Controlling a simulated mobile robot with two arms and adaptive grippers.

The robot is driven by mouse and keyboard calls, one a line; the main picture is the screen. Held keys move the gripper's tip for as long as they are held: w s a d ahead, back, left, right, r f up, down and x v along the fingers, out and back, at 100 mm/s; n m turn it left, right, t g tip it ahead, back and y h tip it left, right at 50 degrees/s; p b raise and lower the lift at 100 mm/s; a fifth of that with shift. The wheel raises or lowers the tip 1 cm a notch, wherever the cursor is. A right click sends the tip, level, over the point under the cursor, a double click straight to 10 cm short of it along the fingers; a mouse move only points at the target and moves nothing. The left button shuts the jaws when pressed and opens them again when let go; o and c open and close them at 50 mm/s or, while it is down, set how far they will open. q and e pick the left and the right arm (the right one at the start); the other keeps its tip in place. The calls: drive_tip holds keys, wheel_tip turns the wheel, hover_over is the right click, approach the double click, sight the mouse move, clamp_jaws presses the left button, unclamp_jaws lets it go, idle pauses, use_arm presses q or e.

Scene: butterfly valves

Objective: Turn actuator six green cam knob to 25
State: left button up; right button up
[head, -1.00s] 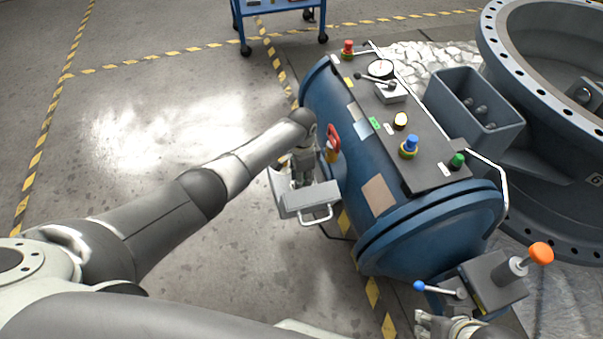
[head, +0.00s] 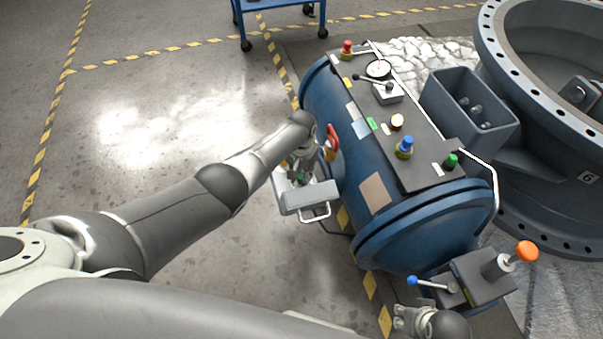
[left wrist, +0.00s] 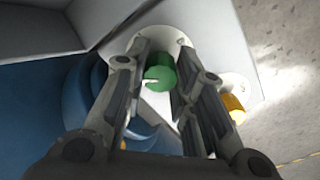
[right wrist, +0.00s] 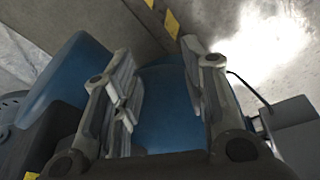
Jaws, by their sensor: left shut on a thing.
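The green cam knob (left wrist: 160,72) stands on a round white plate on the actuator box. It shows small in the head view (head: 302,178). My left gripper (left wrist: 158,66) has its fingers on both sides of the knob and is shut on it. A pale pointer-like mark shows at the knob's left side; no scale numbers are readable. The grey actuator box (head: 312,195) with its handle sits at the left side of the blue cylinder. My right gripper (right wrist: 155,62) is open and empty, low at the front in the head view (head: 405,318).
A yellow knob (left wrist: 233,106) is close to my left gripper's right finger. The blue cylinder (head: 420,235) carries several buttons and a gauge. A lever box with an orange knob (head: 527,251) stands near my right gripper. Open floor lies at left.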

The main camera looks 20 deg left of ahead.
sight(301, 176)
idle(0.4)
use_arm(q)
drive_tip(key=shift+w, duration=0.1)
drive_tip(key=o, duration=1)
drive_tip(key=shift+o, duration=0.2)
drive_tip(key=shift+r, duration=0.1)
wheel_tip(301, 176, up, 12)
idle(0.5)
